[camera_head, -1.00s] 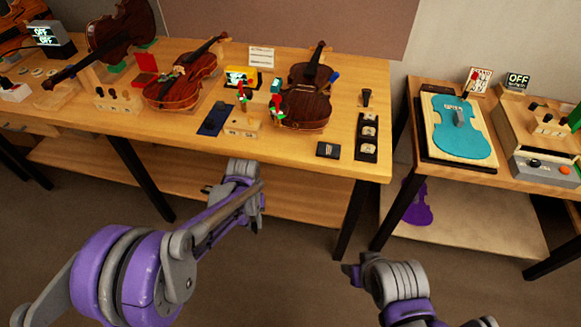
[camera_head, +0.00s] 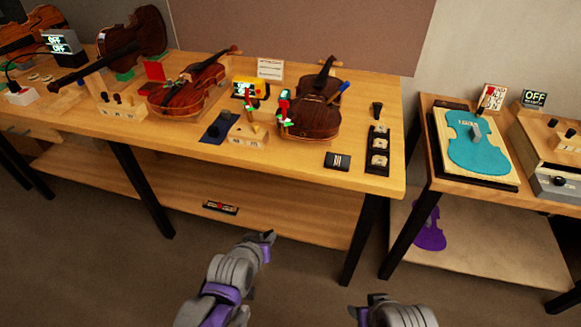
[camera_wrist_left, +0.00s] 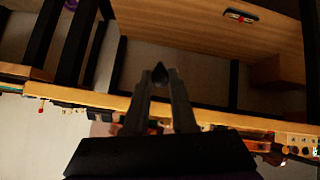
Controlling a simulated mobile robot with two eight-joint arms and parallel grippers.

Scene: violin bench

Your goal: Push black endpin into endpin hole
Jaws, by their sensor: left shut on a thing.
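My left gripper (camera_head: 268,238) is in front of the bench, below its top and over the floor. In the left wrist view its fingers (camera_wrist_left: 158,76) are shut on a small dark pointed piece (camera_wrist_left: 157,70), which looks like the black endpin. It is too small to tell in the head view. A brown violin (camera_head: 310,118) lies on the bench right of centre, and another violin (camera_head: 188,92) lies left of it. The endpin hole cannot be made out on either. My right gripper (camera_head: 362,310) is low in the head view; its jaws are not clear.
The bench top (camera_head: 300,158) has a bare front strip. A blue mat (camera_head: 218,128), a wooden block (camera_head: 247,136), a black box (camera_head: 337,161) and a black tray (camera_head: 378,150) stand near it. A side table (camera_head: 500,180) is at right. The lower shelf (camera_head: 290,215) holds a small dark item (camera_head: 220,207).

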